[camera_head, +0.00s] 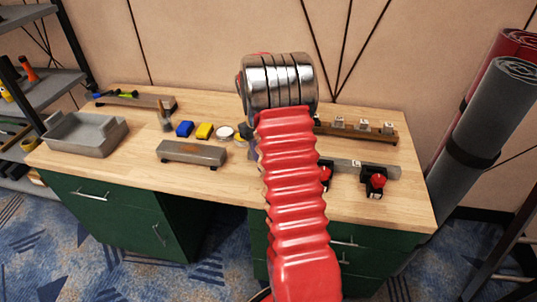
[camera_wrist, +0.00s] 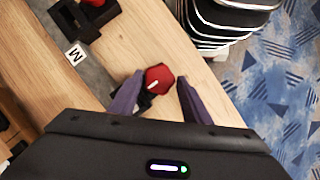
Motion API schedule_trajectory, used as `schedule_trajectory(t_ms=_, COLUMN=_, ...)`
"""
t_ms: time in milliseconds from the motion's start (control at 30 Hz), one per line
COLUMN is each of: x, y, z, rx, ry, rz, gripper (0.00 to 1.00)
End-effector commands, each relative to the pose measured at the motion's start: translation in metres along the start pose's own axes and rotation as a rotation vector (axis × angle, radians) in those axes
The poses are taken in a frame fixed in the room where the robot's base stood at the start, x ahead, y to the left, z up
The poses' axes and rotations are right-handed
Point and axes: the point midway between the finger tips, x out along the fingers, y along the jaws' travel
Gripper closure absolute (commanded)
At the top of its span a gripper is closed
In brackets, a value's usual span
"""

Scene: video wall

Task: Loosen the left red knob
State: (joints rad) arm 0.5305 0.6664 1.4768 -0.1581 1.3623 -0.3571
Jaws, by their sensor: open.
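The left red knob (camera_wrist: 158,79) has a white pointer line and lies between the fingertips of my gripper (camera_wrist: 160,78) in the wrist view. My gripper is open, with one purple finger on each side of the knob. I cannot tell whether either finger touches it. In the head view the left knob (camera_head: 326,174) is partly covered by my red arm, and my gripper is hidden behind the arm. The right red knob (camera_head: 376,181) sits on its black mount at the front right of the table. It also shows at the top edge of the wrist view (camera_wrist: 94,3).
A grey strip (camera_head: 345,163) with a small white label (camera_wrist: 75,54) runs behind the knobs. A wooden rail (camera_head: 380,137) with several white blocks stands farther back. A grey tray (camera_head: 85,135), a grey block (camera_head: 191,153) and small coloured items are on the left of the wooden table (camera_head: 225,195).

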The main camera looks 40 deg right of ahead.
Motion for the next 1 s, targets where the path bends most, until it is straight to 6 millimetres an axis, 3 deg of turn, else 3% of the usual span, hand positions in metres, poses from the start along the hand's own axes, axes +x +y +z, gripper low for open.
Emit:
schedule_trajectory(t_ms=267, x=-0.019, y=0.001, z=-0.001, rx=0.000, ry=0.002, rz=0.002, gripper=0.56)
schedule_trajectory(t_ms=800, x=-0.107, y=0.000, z=-0.002, rx=0.000, ry=0.003, rz=0.001, gripper=0.56)
schedule_trajectory(t_ms=1000, x=-0.129, y=0.000, z=-0.003, rx=-0.001, ry=0.002, rz=0.000, gripper=0.56)
